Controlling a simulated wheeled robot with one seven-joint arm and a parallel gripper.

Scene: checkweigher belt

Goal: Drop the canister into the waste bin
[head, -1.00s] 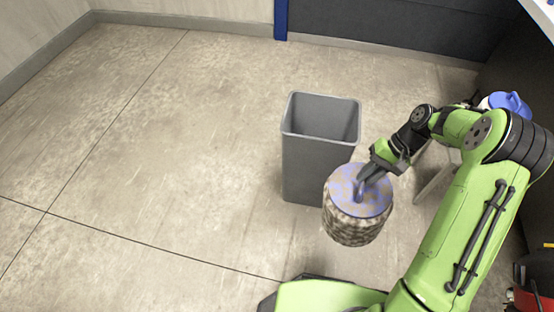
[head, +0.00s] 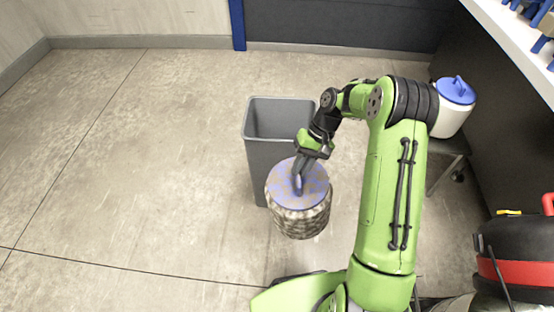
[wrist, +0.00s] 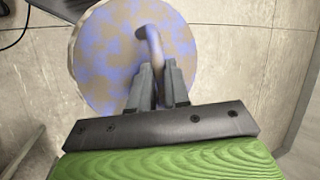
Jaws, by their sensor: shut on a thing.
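The canister (head: 302,221) has a mottled brown-grey body and a blue-and-tan lid with a handle. My gripper (head: 299,183) is shut on the lid's handle, and the canister hangs from it, roughly upright. In the wrist view, my gripper's fingers (wrist: 160,88) close around the handle above the round lid of the canister (wrist: 108,55). The grey waste bin (head: 279,119) stands on the floor, open at the top. In the head view the canister is in front of the bin and hides part of its lower right side.
A white container with a blue lid (head: 450,108) sits on a low stand at the right. A black and red object (head: 520,262) is at the lower right, below a white shelf (head: 500,25). The floor left of the bin is clear.

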